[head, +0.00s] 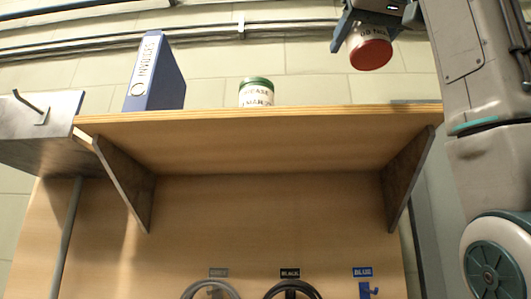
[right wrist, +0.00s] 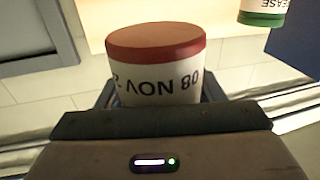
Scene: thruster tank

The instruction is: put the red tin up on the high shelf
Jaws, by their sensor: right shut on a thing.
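The red tin (head: 371,54) has a red end and a white label with dark print. It is held in the air at the upper right of the head view, above the level of the high shelf (head: 260,112) and near its right end. It also shows upside down in the right wrist view (right wrist: 157,62). My right gripper (head: 357,30) is shut on the tin, one finger showing at its left side. A gap of wall shows between the tin and the shelf's front edge. My left gripper is not in view.
A green-lidded grease tin (head: 256,92) stands mid-shelf, and a blue binder (head: 155,75) stands at its left. The shelf top between the grease tin and the right end looks clear. Hooks with hanging coils (head: 291,289) are below.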

